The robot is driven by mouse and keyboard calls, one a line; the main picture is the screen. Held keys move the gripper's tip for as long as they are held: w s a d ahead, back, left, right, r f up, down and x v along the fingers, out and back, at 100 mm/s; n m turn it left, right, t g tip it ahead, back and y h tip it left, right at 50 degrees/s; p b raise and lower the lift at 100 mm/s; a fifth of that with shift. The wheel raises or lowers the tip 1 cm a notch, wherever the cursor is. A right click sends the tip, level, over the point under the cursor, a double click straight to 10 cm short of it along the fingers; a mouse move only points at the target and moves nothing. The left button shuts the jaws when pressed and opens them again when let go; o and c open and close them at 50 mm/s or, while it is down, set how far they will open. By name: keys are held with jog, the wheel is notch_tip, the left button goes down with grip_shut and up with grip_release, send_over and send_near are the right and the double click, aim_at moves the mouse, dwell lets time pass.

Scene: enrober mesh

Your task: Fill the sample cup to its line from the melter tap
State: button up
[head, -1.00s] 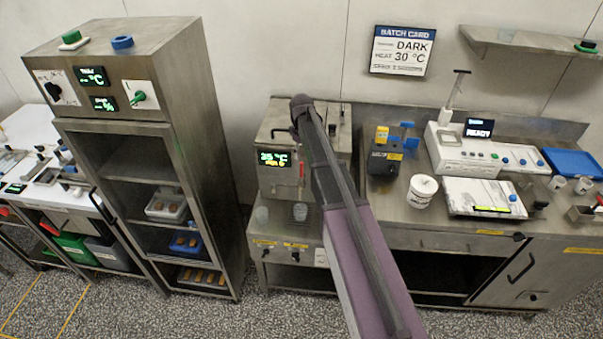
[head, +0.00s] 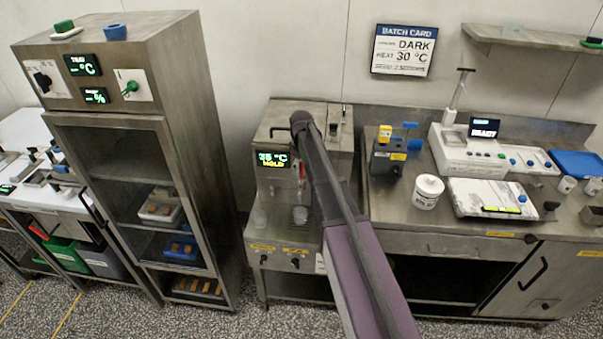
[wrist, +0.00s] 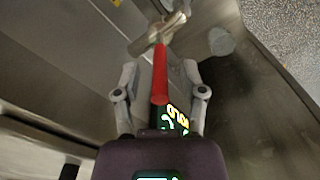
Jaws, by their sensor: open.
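The melter (head: 283,113) is a steel box with a lit display (head: 272,160) reading about 35 °C and HOLD. Its tap has a red handle (head: 301,171), which lies between my gripper's spread fingers in the wrist view (wrist: 160,75). My gripper (wrist: 160,94) is open, with a finger on each side of the handle; contact cannot be told. In the head view my arm hides the gripper. Two small clear cups stand on the melter's front shelf, one at left (head: 260,217) and one below the tap (head: 300,214). A grey cup (wrist: 221,42) shows beside the metal tap (wrist: 163,30). Fill levels cannot be read.
A steel cabinet (head: 190,85) with trays stands left of the melter. On the right counter are a dark box (head: 388,160), a white tub (head: 428,190), a scale (head: 490,198) and a blue tray (head: 575,163). The batch card (head: 402,50) reads DARK, 30 °C.

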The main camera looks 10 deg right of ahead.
jog(key=shift+f, duration=0.35)
grip_shut()
